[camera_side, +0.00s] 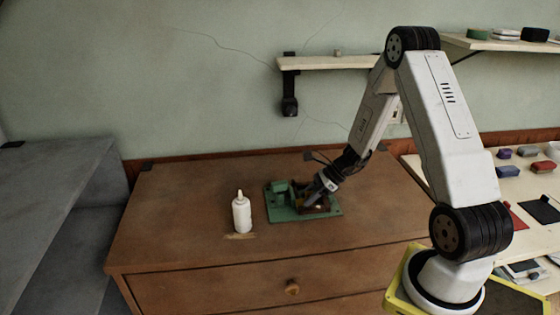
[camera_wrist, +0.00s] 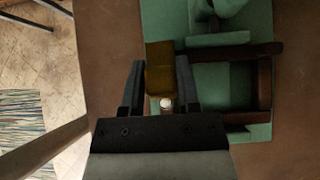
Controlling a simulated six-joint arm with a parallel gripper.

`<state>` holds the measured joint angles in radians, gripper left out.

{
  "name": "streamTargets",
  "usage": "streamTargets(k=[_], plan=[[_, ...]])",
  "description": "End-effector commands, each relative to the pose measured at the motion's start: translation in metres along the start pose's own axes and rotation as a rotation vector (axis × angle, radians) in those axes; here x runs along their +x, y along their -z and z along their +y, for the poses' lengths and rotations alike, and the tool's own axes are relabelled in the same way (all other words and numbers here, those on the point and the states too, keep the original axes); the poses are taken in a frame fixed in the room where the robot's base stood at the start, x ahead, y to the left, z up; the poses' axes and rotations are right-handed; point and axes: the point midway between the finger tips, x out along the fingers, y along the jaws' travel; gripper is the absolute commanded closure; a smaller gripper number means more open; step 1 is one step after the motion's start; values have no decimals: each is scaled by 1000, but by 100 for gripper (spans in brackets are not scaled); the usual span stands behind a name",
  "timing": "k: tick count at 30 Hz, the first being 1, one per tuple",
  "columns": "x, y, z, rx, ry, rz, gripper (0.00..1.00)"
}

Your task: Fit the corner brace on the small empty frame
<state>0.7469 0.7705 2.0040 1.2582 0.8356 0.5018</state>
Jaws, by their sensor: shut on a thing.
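The corner brace (camera_wrist: 160,77) is a mustard-brown block. My gripper (camera_wrist: 160,66) is shut on it, one finger on each side, in the wrist view. The small empty frame (camera_wrist: 265,85) is dark brown wood and lies on a green board (camera_wrist: 205,78), to the right of the brace. Whether the brace touches the frame I cannot tell. In the side view my gripper (camera_side: 311,196) reaches low over the green board (camera_side: 283,217) and partly hides the frame (camera_side: 321,210). A green block-like fixture (camera_side: 280,187) stands at the board's left end.
A white bottle (camera_side: 241,213) stands on the brown dresser top (camera_side: 185,215), left of the board. Small coloured items lie on a pale table (camera_side: 535,187) at the right. A grey surface (camera_side: 60,180) is at the left.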

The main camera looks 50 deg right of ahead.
Motion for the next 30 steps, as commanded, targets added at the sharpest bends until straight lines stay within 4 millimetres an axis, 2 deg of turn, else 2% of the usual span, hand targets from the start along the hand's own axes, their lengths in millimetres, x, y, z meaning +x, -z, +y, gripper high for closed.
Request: streamTargets(k=[30], plan=[[8,8,0,0,0,-1,100]])
